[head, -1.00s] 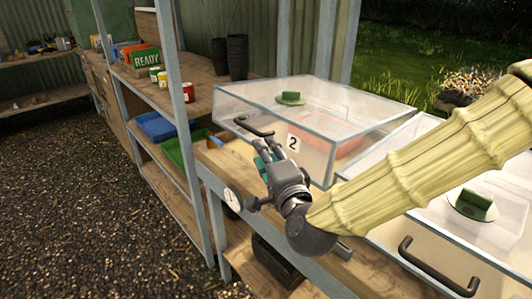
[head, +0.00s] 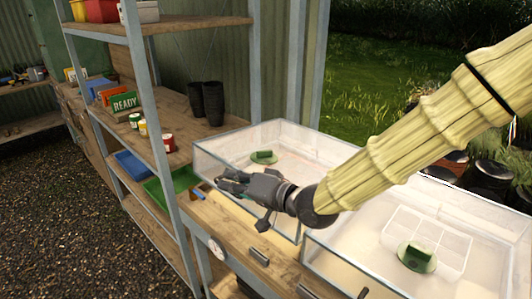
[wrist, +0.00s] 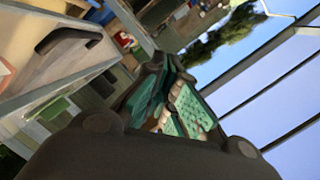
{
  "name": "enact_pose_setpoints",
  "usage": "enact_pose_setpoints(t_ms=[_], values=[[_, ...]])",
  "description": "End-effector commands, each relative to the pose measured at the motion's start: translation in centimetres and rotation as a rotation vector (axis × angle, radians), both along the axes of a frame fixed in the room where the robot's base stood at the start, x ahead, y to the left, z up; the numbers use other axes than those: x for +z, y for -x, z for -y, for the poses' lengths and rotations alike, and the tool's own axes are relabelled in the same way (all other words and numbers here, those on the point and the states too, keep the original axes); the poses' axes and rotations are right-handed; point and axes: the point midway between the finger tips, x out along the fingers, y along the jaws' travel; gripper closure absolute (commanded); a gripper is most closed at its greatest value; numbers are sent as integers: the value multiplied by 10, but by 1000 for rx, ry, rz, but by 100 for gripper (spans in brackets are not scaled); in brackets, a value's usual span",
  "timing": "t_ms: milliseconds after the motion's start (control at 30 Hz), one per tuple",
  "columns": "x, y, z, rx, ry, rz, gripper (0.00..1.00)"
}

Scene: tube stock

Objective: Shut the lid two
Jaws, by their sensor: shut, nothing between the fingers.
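The left clear-walled box in the head view has the clear top that I take for lid two (head: 300,148). A green block (head: 263,157) on a round disc shows at it. I cannot tell whether the lid is fully down. My gripper (head: 228,181) is shut and empty at the box's front left edge, and it covers part of the front wall. In the wrist view its teal finger pads (wrist: 182,105) are close together. A dark handle (wrist: 68,40) shows in the wrist view, apart from the fingers. The number label and the handle are hidden in the head view.

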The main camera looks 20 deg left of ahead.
Motion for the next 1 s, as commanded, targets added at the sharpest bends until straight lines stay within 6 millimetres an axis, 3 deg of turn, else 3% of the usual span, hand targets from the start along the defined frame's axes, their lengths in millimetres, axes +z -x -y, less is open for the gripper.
enact_pose_setpoints(t_ms=[33,100,367,800,1000], values=[[17,-3,2,23,33,30,100],[22,-6,7,60,84,73,100],[40,-25,32,178,287,241,100],[74,-84,96,313,641,524,100],[79,-99,111,332,716,585,100]])
